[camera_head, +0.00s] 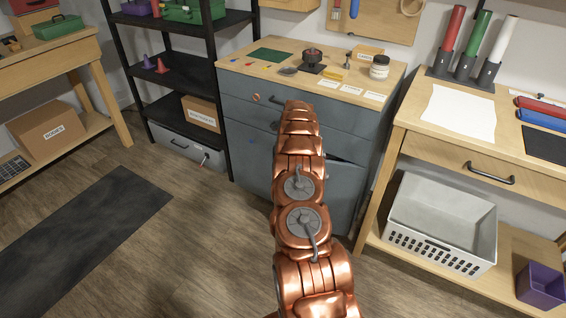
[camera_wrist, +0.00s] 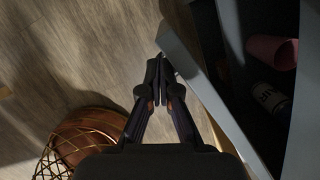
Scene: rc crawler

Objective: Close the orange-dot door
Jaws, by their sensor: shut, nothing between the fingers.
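The grey-blue cabinet (camera_head: 240,145) stands at the centre of the head view. Its lower right door (camera_head: 342,200) stands ajar, with a dark gap at its top. I cannot make out an orange dot on this door; my arm covers part of the front. In the wrist view the door (camera_wrist: 205,85) is a slanting grey panel, with the dark cabinet inside to its right. My gripper (camera_wrist: 161,66) is shut and empty, its tips close beside the door panel on its outer side. I cannot tell whether they touch it. The arm hides the gripper in the head view.
Inside the cabinet are a pink cup (camera_wrist: 272,52) and a dark bottle with a white label (camera_wrist: 268,98). A workbench (camera_head: 405,122) with a white basket (camera_head: 440,225) stands close on the right. A black shelf (camera_head: 170,90) stands left. The floor (camera_head: 190,240) in front is clear.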

